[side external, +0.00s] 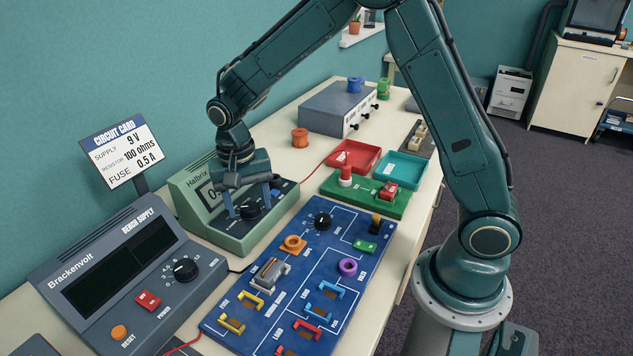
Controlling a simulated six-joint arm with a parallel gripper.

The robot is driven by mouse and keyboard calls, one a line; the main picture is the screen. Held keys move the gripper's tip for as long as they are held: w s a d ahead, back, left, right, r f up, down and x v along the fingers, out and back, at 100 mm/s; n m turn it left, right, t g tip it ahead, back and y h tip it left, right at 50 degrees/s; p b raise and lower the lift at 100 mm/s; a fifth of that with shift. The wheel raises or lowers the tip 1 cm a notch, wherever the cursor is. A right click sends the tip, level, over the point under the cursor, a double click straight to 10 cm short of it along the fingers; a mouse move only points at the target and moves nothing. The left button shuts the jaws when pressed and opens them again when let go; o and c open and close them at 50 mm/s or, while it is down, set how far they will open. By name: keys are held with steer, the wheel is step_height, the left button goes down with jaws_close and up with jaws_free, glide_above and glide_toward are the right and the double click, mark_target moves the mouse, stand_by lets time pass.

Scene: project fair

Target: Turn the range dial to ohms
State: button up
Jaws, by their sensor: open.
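The range dial (250,212) is a black round knob on the dark front panel of the green Halbrix meter (235,236). My gripper (248,203) points down over this panel. Its blue fingers are apart, one to the left of the dial and one to the right. I cannot tell whether either finger touches the knob. The meter's display (208,194) is partly hidden by my gripper, and only a leading 0 shows. The dial's markings are too small to read, so its setting cannot be told.
The Brackenvolt bench supply (125,275) stands front left, beside the circuit card (122,152). A blue circuit board (325,235) with several parts lies right of the meter. A green block with a red-topped button (346,172), a red tray (352,155) and a teal tray (402,166) sit behind.

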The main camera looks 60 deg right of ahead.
mark_target(245, 208)
step_height(245, 208, up, 14)
steer(key=shift+w+a, duration=0.25)
steer(key=shift+a, duration=0.05)
stand_by(0.6)
steer(key=s+d+r+n+t, duration=0.2)
steer(key=s+r, duration=0.1)
steer(key=s, duration=0.4)
steer(key=s+d+r+n+t, duration=0.1)
steer(key=s+d+r+n, duration=0.15)
steer(key=s, duration=0.35)
steer(key=s+f+n+t, duration=0.1)
steer(key=s+n+t, duration=0.2)
steer(key=s, duration=0.9)
steer(key=shift+d+f+n, duration=0.4)
steer(key=shift+n, duration=0.15)
